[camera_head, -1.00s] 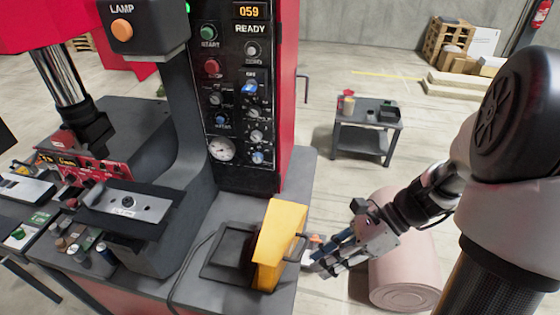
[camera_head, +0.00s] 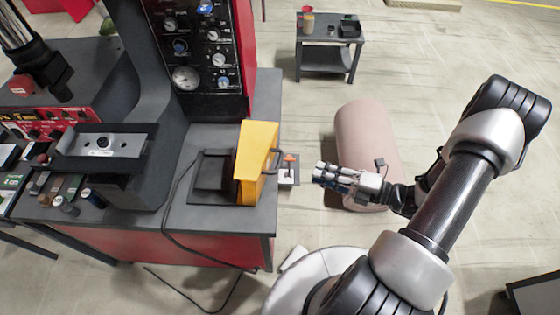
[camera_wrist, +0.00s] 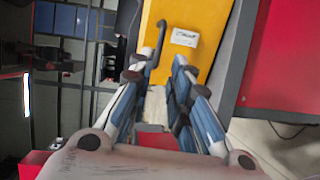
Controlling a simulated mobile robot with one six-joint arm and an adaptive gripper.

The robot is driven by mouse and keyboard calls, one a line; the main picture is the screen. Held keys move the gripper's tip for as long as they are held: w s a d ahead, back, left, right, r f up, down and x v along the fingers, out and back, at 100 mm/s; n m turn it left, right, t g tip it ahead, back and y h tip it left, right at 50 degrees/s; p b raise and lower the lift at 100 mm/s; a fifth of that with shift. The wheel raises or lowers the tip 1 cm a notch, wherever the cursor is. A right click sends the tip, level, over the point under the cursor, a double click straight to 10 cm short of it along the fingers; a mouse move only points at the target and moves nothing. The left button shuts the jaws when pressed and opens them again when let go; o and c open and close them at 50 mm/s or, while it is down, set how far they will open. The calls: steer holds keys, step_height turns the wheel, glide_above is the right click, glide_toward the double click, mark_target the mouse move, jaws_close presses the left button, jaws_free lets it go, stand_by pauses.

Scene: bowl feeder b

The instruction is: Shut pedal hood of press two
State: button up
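The yellow pedal hood (camera_head: 256,155) stands raised on the right edge of the press bench, beside the dark pedal base (camera_head: 210,176) on its left. A dark handle (camera_head: 276,160) sticks out from the hood's right face. In the wrist view the yellow hood (camera_wrist: 190,20) fills the space ahead of the fingers, with its handle (camera_wrist: 156,38) near the left finger and a small white label on it. My gripper (camera_head: 318,172) is right of the hood, apart from it in the head view. In the wrist view my gripper (camera_wrist: 163,65) shows its fingers spread with nothing between them.
A pink cylinder (camera_head: 362,125) lies on the floor behind my gripper. A small dark table (camera_head: 328,50) stands farther back. A cable runs from the pedal over the bench.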

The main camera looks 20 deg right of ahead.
mark_target(280, 160)
steer(key=b+x, duration=0.2)
steer(key=x, duration=1.1)
steer(key=shift+w+a, duration=0.25)
steer(key=shift+c, duration=0.2)
jaws_close()
